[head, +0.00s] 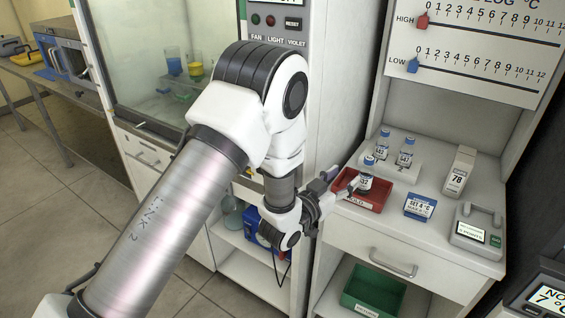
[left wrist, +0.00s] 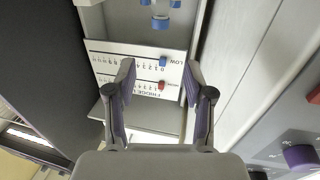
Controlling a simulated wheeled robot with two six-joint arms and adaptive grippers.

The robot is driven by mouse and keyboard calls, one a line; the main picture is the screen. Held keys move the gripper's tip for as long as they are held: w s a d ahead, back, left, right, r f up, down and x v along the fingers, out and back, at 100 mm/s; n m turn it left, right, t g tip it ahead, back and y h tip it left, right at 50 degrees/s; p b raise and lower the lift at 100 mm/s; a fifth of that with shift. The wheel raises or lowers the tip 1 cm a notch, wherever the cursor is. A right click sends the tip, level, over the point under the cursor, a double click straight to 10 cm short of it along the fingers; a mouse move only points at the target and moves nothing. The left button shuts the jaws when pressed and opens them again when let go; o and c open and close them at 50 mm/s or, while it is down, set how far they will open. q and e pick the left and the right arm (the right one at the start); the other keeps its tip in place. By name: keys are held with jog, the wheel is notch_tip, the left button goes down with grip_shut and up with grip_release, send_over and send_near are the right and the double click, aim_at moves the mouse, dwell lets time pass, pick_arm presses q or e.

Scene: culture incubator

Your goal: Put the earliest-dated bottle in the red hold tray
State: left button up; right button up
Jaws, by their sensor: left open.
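The red tray (head: 376,201) sits on the white bench. My right gripper is out of view.
A blue-white "SET 4 °C" sign (head: 420,207), a white block marked 78 (head: 459,172) and a grey device (head: 477,232) stand right of the tray. A temperature log panel (head: 477,45) rises behind. A green bin (head: 373,290) is below the drawer. A glass-fronted cabinet stands left.

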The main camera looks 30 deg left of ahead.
pick_arm(q)
jog(key=s+a+f+n+g+y, duration=0.1)
jog(key=s+a+f+g+y, duration=0.1)
jog(key=s+f+g, duration=0.55)
jog(key=s+a+f+n+g+y, duration=0.1)
jog(key=s+a+f+g, duration=0.1)
jog(key=s+f, duration=0.95)
jog(key=s+a+f+g, duration=0.1)
jog(key=s+f+g, duration=0.3)
jog(key=s, duration=0.5)
jog(key=s+a+f+n+g+y, duration=0.1)
jog(key=s+f+g, duration=0.3)
jog(key=s+f, duration=0.4)
jog(key=shift+s+a, duration=0.25)
jog(key=shift+s, duration=0.6)
